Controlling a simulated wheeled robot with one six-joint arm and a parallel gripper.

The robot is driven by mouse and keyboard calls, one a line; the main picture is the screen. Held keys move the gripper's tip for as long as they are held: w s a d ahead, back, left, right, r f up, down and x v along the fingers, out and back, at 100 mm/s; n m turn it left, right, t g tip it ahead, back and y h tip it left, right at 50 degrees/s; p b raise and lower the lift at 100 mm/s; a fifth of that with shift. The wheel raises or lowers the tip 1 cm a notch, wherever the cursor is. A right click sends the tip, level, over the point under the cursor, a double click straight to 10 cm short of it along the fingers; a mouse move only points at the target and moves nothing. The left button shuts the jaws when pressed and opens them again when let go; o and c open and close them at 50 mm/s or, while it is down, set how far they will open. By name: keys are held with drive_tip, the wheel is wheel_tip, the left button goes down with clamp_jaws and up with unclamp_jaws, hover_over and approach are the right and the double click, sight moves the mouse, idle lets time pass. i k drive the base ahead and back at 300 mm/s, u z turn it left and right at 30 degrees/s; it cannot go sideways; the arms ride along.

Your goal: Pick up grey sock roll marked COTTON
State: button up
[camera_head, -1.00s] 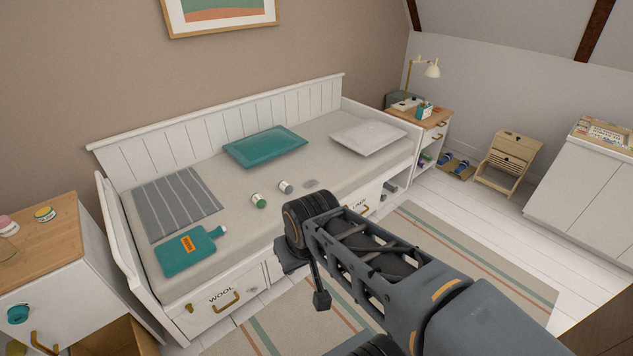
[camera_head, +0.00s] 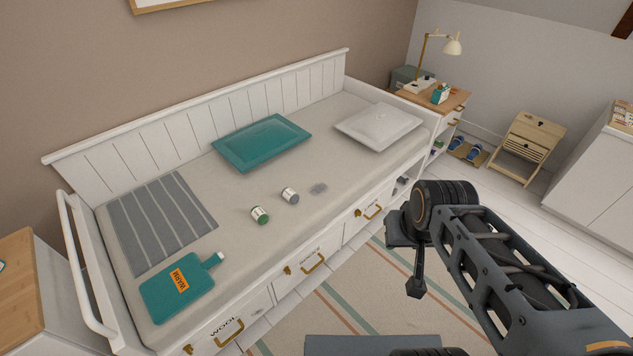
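A small grey roll with a pale label (camera_head: 290,195) lies on the daybed mattress, right of its middle. It fits the grey sock roll, but its lettering is too small to read. A green roll with a pale label (camera_head: 260,215) lies just left of and nearer than it. My arm reaches in from the lower right. A dark finger-like part of what seems to be my gripper (camera_head: 416,286) hangs below the arm's far joint, over the floor in front of the bed, well apart from both rolls. The rest of it is hidden, so its opening does not show.
The daybed (camera_head: 130,312) has labelled drawers along its front. A teal hot-water bottle (camera_head: 178,288), striped blanket (camera_head: 160,222), teal pillow (camera_head: 260,141) and white pillow (camera_head: 378,125) lie on it. A flat grey patch (camera_head: 319,188) is beside the grey roll. The mattress around the rolls is mostly clear.

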sight(287, 194)
drive_tip(key=u, duration=0.15)
drive_tip(key=i, duration=0.8)
drive_tip(key=u, duration=1)
drive_tip(key=i, duration=0.45)
drive_tip(key=u, duration=0.4)
